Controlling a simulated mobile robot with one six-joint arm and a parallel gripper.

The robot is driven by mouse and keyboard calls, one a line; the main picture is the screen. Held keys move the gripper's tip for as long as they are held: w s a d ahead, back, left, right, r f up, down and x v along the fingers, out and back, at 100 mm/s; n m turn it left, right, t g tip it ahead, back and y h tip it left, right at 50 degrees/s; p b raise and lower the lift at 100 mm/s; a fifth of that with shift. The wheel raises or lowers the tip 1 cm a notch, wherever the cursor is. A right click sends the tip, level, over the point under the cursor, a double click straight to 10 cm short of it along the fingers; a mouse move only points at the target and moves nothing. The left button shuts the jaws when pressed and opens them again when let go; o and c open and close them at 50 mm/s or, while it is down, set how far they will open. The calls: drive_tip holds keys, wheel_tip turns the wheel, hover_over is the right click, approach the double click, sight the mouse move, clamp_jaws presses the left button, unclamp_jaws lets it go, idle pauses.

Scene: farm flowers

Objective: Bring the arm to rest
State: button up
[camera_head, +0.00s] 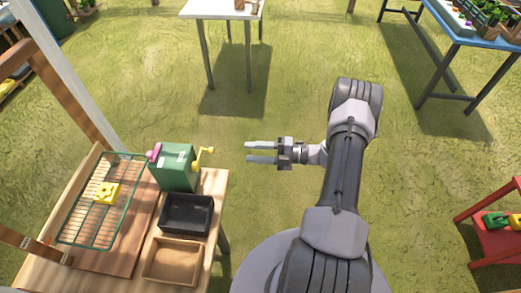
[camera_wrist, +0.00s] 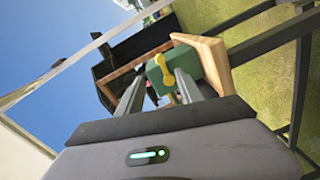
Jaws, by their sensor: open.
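My gripper (camera_head: 262,152) is open and empty in the head view. Its two fingers point left, over the grass and to the right of the green box with a yellow crank (camera_head: 174,167). My arm reaches up from the bottom of the head view and bends left at the wrist. In the wrist view my gripper (camera_wrist: 158,92) shows two separate fingers with nothing between them that it holds. The green box (camera_wrist: 190,62) and its yellow crank appear beyond the fingertips, apart from them.
A wooden bench (camera_head: 221,182) at the lower left holds a wire rack (camera_head: 77,213) with a yellow piece (camera_head: 106,193), a black tray (camera_head: 186,199) and a wooden tray (camera_head: 150,264). A white table (camera_head: 215,9), blue table (camera_head: 462,30) and red stand (camera_head: 497,242) stand around open grass.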

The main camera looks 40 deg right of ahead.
drive_tip(key=shift+v, duration=1.4)
